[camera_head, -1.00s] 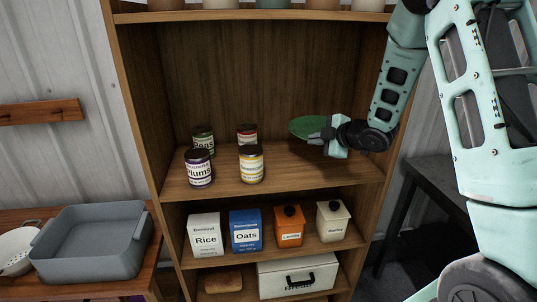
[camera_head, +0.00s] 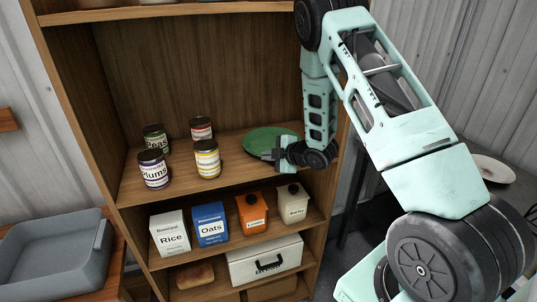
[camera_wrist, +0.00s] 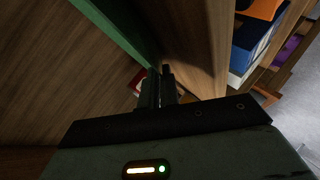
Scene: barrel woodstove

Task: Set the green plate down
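The green plate (camera_head: 268,139) is roughly level at the right side of the shelf (camera_head: 225,172) that holds the cans. It looks very low over that shelf or touching it; I cannot tell which. My gripper (camera_head: 277,152) is at the plate's near right rim, with its fingers close together on it. In the wrist view the plate (camera_wrist: 118,30) shows edge-on as a green band running to the fingertips (camera_wrist: 160,80). The fingers hide the exact contact.
Several cans, including a plums can (camera_head: 153,170) and a yellow-labelled can (camera_head: 207,159), stand left of the plate. Boxes of rice (camera_head: 170,234) and oats (camera_head: 211,225) stand on the shelf below. The cupboard's right side panel is close to my arm.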

